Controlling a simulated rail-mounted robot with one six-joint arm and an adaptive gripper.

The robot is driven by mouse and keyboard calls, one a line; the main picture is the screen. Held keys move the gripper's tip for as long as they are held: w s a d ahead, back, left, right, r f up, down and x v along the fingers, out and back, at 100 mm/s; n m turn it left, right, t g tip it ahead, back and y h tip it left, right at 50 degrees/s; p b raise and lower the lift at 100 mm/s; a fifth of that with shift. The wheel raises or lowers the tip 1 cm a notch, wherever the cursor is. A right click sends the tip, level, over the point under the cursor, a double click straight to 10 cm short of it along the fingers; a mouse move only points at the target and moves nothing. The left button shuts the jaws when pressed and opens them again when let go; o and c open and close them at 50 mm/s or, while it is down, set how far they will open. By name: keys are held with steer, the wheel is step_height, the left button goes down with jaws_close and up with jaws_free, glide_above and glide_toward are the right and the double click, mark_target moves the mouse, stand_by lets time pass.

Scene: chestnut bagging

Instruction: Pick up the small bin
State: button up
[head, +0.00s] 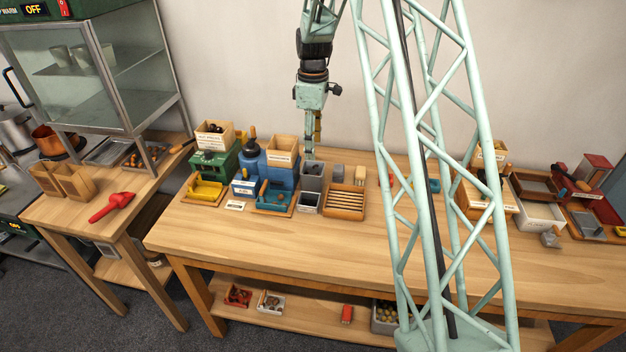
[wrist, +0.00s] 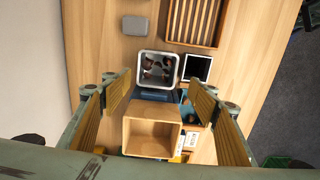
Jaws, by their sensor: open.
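A small grey bin with a light rim (wrist: 141,68) shows in the wrist view with several dark brown pieces inside. In the head view a grey bin (head: 312,184) stands on the long table beside the blue machine. My gripper (head: 312,143) is above that spot, pointing down, its fingers spread. In the wrist view my gripper (wrist: 162,92) is open and empty, and the bin lies between and just beyond the fingertips. I see no contact with it. A dark-topped square box (wrist: 196,69) stands right of the bin, which shows in the head view as a grey box (head: 309,208).
An open wooden box (wrist: 149,137) tops the blue machine (head: 268,165) close to my fingers. A slatted wooden tray (head: 345,202) and a grey block (wrist: 135,25) are on the other side. A green machine (head: 212,167) is further left. The table front is clear.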

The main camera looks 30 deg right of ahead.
mark_target(314, 165)
steer(key=shift+w+d+f, duration=0.2)
steer(key=shift+d+f, duration=0.05)
steer(key=shift+f, duration=0.25)
steer(key=shift+f, duration=4.3)
steer(key=shift+w+a+f, duration=0.1)
steer(key=shift+w+f, duration=0.05)
steer(key=shift+f, duration=2.45)
steer(key=c, duration=1)
